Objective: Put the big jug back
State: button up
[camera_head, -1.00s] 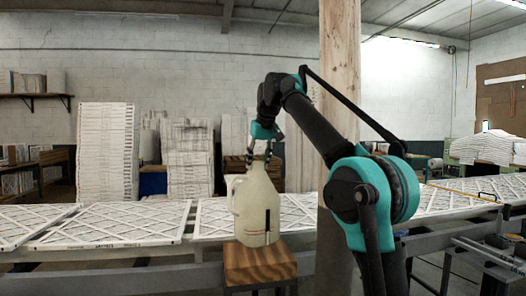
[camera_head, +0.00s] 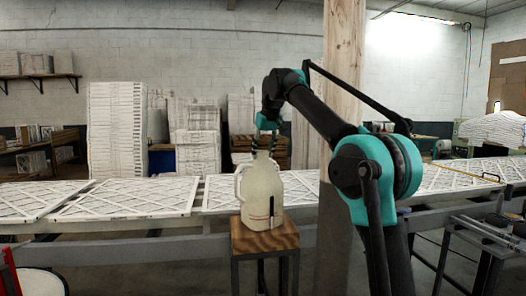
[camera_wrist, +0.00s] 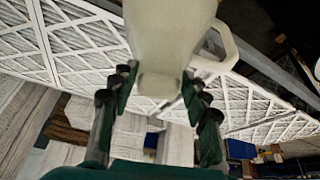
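The big jug (camera_head: 262,195) is cream-coloured, with a side handle and a dark vertical strip low on its front. It is upright over the wooden top of a small stool (camera_head: 250,242). Its base overlaps the stool top; I cannot tell if it rests on it or hangs just above. My gripper (camera_head: 264,146) comes down from above and is shut on the jug's neck. In the wrist view the jug (camera_wrist: 168,35) fills the upper middle, its neck between my two fingers (camera_wrist: 158,88). Any contact line is hard to see.
A long conveyor with flat white filters (camera_head: 125,198) runs behind the stool. A wooden post (camera_head: 343,80) stands to the right of the jug, near my arm. A red-framed object (camera_head: 10,270) is at the lower left. Tall white stacks (camera_head: 116,130) stand behind.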

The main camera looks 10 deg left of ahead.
jog(key=o, duration=0.3)
jog(key=v, duration=1.2)
jog(key=shift+r, duration=0.15)
